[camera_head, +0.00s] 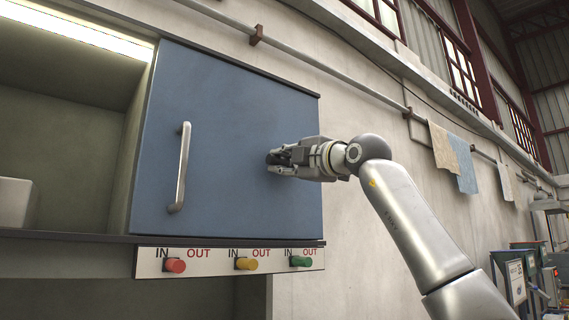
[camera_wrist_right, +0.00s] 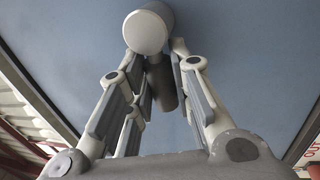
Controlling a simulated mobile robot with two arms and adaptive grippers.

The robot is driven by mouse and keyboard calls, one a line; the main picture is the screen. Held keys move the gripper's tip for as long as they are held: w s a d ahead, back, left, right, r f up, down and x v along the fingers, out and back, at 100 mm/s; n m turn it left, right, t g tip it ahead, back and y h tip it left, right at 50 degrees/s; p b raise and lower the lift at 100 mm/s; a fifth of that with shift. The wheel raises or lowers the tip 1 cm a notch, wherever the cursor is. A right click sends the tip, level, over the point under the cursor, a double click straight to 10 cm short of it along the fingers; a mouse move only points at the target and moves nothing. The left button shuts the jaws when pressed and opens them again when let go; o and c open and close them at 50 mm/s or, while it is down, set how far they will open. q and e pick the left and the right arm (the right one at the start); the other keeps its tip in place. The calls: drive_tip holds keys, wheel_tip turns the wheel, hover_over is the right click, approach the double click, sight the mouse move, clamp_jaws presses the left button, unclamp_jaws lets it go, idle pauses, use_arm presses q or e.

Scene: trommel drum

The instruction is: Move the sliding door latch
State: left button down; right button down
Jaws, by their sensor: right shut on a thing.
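A blue door (camera_head: 235,120) with a vertical metal handle (camera_head: 181,167) fills the left and middle of the head view. My right gripper (camera_head: 276,162) is at the right part of the door, right of the handle. In the right wrist view my right gripper (camera_wrist_right: 157,62) has its fingers on both sides of a knob-like piece, probably the latch (camera_wrist_right: 147,33). It has a pale round end and a grey stem. The fingers are shut on it. In the head view the gripper mostly hides this piece. My left gripper is not in view.
A panel (camera_head: 210,261) below the door carries red (camera_head: 175,265), yellow (camera_head: 246,264) and green (camera_head: 301,261) knobs labelled IN and OUT. An open, lit compartment (camera_head: 70,120) lies left of the door. A pipe (camera_head: 330,73) runs along the wall, with cloths (camera_head: 463,163) hanging at right.

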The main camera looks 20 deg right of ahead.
drive_tip(key=shift+d, duration=0.1)
drive_tip(key=c, duration=1.3)
unclamp_jaws()
drive_tip(key=v, duration=1.2)
